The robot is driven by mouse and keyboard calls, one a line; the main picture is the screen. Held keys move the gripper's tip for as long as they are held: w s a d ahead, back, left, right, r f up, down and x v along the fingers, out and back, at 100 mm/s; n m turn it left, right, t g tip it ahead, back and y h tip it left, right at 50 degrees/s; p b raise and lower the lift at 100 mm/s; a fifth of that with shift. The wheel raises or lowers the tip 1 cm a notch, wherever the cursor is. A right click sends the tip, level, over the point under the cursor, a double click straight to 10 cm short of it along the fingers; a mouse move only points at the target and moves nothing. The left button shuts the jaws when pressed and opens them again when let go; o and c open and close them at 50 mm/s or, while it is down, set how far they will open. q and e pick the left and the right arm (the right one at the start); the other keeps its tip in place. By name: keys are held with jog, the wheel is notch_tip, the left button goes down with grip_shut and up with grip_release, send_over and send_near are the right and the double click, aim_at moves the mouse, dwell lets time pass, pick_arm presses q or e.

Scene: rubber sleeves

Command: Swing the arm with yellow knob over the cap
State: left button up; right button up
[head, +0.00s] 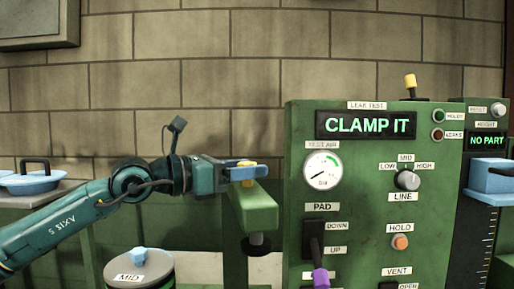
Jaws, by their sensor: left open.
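The swing arm (255,207) is a green bar on a green post, with a yellow knob (248,166) on its top and a dark round pad (256,245) hanging under its near end. My left gripper (247,171) comes in from the left at the knob's height. Its blue fingers are open and lie at the knob; I cannot tell whether they touch it. A grey round lid marked MID (128,272), with a blue top piece (148,256), stands at the lower left, apart from the pad. It may be the cap. My right gripper is out of view.
A green leak test panel (350,180) stands right of the swing arm, with a gauge (323,170), a purple-ended PAD lever (320,277) and a display reading CLAMP IT (367,125). A height gauge (487,140) reads NO PART. Blue lidded dishes (35,180) sit at left.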

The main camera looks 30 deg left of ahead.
pick_arm(q)
jog(key=shift+p+x, duration=0.5)
jog(key=shift+x, duration=0.95)
jog(key=shift+c, duration=0.3)
grip_shut()
